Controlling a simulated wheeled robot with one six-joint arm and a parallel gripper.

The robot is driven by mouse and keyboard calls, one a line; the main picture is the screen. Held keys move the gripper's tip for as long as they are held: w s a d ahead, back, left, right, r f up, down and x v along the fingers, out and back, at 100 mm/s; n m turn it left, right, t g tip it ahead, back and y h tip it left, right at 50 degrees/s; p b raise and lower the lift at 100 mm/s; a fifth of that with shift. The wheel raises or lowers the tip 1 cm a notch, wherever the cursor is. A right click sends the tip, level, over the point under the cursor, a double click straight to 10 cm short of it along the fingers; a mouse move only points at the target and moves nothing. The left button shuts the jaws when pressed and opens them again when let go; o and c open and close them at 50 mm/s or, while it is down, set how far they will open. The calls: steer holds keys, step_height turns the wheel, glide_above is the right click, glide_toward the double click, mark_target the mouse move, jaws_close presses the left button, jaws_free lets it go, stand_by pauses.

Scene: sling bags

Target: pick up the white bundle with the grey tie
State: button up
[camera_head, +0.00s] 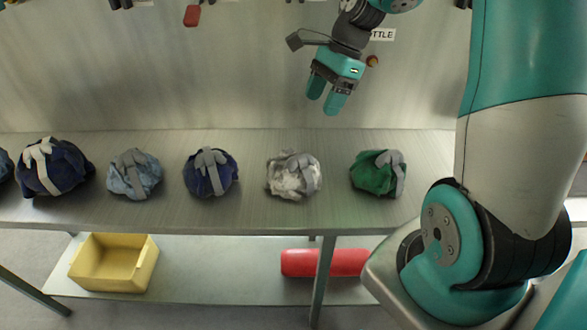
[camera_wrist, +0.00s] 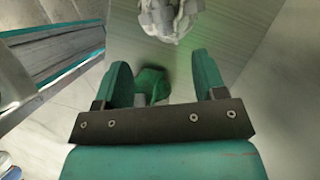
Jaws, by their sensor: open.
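The white bundle with a grey tie (camera_head: 292,176) sits on the metal shelf, between a dark blue bundle and a green one. In the wrist view its lower part shows at the top edge (camera_wrist: 168,20), beyond my fingers and cut off by the frame. My gripper (camera_head: 326,97) is open and empty, above and behind the shelf's bundles, up and right of the white bundle in the head view. In the wrist view my gripper's two fingers (camera_wrist: 162,82) stand apart, with the green bundle (camera_wrist: 151,86) seen between them, farther below.
The green bundle (camera_head: 376,173) lies right of the white one; the dark blue bundle (camera_head: 210,173) lies left. A light blue bundle (camera_head: 134,174) and a larger navy bundle (camera_head: 52,167) are farther left. A yellow bin (camera_head: 114,263) and a red cylinder (camera_head: 325,262) are on the lower shelf.

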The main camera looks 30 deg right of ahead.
glide_above(296, 157)
steer(key=d, duration=0.2)
steer(key=f, duration=0.6)
steer(key=f+p, duration=0.1)
steer(key=f, duration=0.2)
steer(key=shift+s+d, duration=0.15)
steer(key=shift+s, duration=0.15)
steer(key=shift+p+x, duration=0.8)
steer(key=shift+x, duration=1.9)
steer(key=shift+w, duration=0.1)
steer(key=shift+c, duration=0.3)
jaws_close()
